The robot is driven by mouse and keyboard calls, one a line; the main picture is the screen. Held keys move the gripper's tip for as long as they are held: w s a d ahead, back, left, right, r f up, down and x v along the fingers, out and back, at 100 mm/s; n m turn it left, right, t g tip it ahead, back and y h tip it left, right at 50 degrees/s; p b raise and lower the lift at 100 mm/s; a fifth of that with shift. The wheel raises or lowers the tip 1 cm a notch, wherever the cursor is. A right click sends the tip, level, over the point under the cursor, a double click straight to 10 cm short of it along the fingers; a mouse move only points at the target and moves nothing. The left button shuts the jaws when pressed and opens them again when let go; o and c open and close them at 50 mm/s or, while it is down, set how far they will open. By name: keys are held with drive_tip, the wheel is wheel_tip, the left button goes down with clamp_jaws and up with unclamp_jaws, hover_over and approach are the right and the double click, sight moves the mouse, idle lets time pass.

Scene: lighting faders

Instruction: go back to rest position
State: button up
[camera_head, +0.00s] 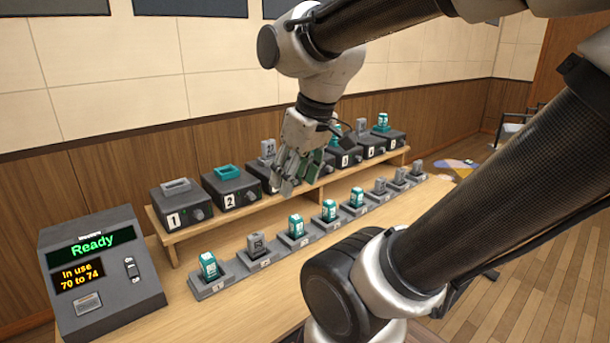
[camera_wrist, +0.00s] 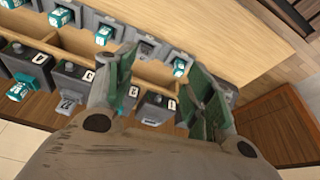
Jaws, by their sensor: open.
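My gripper (camera_head: 288,187) hangs over the row of dark numbered boxes on the raised shelf, near the boxes just past number 2. In the wrist view the gripper (camera_wrist: 160,75) has its two green-padded fingers spread apart with nothing between them. Box 1 (camera_head: 181,205) has a grey socket on top and box 2 (camera_head: 232,188) a teal one. My gripper and arm partly hide the boxes to the right of these.
A grey console (camera_head: 100,270) reading "Ready" and "In use 70 to 74" stands at the left. A front row of grey holders carries teal and grey blocks, including a teal block (camera_head: 209,265) and a grey block (camera_head: 256,244). The wooden shelf (camera_head: 190,232) runs behind them.

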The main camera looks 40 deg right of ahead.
drive_tip(key=shift+s+d+r+m, duration=0.1)
drive_tip(key=shift+s+d+m, duration=0.15)
drive_tip(key=shift+s+m, duration=0.25)
drive_tip(key=shift+s+d+r+m, duration=0.1)
drive_tip(key=shift+s+d+m, duration=0.15)
drive_tip(key=shift+s+m, duration=0.2)
idle(1.5)
